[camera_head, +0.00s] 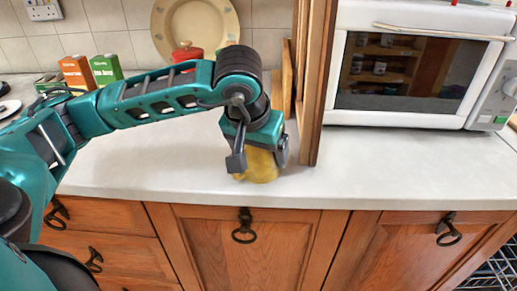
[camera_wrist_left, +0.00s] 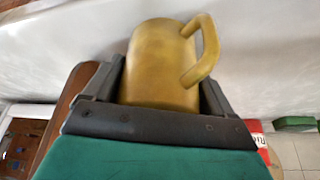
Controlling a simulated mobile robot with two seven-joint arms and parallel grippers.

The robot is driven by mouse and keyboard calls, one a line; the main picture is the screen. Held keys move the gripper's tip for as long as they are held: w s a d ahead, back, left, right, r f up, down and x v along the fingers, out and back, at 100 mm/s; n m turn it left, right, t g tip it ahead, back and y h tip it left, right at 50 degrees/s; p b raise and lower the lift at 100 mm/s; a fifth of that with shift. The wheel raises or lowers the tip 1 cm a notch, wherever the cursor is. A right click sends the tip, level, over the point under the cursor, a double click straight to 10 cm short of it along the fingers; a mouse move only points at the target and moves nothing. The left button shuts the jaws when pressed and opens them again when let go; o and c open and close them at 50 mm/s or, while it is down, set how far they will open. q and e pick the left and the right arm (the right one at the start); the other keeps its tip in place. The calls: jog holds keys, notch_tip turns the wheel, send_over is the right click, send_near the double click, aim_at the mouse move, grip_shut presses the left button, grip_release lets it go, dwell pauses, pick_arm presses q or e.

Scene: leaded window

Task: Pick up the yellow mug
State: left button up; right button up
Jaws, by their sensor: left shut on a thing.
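The yellow mug (camera_head: 259,166) stands on the pale worktop (camera_head: 180,180), close to its front edge. My left gripper (camera_head: 260,160) reaches down over it from above, with a finger on either side, and hides its upper part. In the left wrist view the mug (camera_wrist_left: 160,62) sits between the two dark fingers of my left gripper (camera_wrist_left: 162,90), which is shut on its body. The mug's handle (camera_wrist_left: 207,50) points to the right there and is clear of the fingers. My right gripper is in neither view.
A wooden panel (camera_head: 314,90) stands just right of the gripper, with a white microwave (camera_head: 420,115) beyond it. Behind my left arm are a red pot (camera_head: 187,52), a large plate (camera_head: 225,22) and cartons (camera_head: 76,72). The worktop left of the mug is clear.

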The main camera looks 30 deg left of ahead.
pick_arm(q)
jog(key=c, duration=0.3)
jog(key=shift+r, duration=0.1)
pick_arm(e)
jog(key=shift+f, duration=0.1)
pick_arm(q)
jog(key=shift+r, duration=0.1)
